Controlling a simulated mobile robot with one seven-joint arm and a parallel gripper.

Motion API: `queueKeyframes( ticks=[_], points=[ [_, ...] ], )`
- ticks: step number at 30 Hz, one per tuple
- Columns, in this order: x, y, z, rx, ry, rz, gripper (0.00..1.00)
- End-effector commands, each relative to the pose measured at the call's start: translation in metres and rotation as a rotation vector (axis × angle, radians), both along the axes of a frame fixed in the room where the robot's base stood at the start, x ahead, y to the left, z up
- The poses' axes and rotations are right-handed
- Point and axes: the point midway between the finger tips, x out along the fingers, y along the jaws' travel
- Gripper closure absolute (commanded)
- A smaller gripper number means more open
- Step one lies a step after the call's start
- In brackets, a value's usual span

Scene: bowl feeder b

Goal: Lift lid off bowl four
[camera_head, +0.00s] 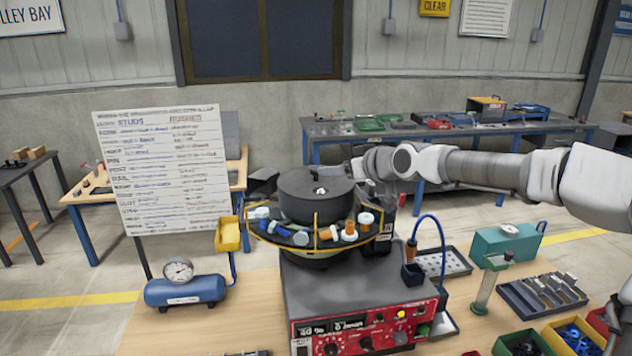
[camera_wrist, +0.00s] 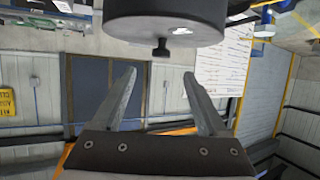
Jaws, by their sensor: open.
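The bowl (camera_head: 286,257) sits on a grey feeder base in the head view. A dark round lid (camera_head: 300,204) covers it, with a small knob (camera_head: 320,189) on top. In the wrist view, which looks upside down, the lid (camera_wrist: 165,22) shows at the top and its dark knob (camera_wrist: 161,49) points down the picture. My gripper (camera_wrist: 159,73) is open and empty. The knob lies roughly in line with the gap between the fingers, apart from both. In the head view my gripper is at the lid's right, its fingers not clearly visible. No bowl number is readable.
Orange, white and blue parts (camera_head: 333,233) lie around the bowl's rim. A red control panel (camera_head: 370,328) is in front. A blue tank with a gauge (camera_head: 186,290) stands left, a written board (camera_head: 165,170) behind it. Trays and bins (camera_head: 545,293) crowd the right.

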Motion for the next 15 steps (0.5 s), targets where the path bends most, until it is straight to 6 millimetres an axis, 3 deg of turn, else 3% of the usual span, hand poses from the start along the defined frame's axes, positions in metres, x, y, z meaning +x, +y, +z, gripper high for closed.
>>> queueKeyframes(
  ticks=[9, 15],
  points=[
    [0.031, 0.022, -0.014, 0.002, 0.0, 0.001, 0.24],
    [0.04, 0.027, -0.02, 0.001, 0.001, 0.0, 0.24]
  ],
)
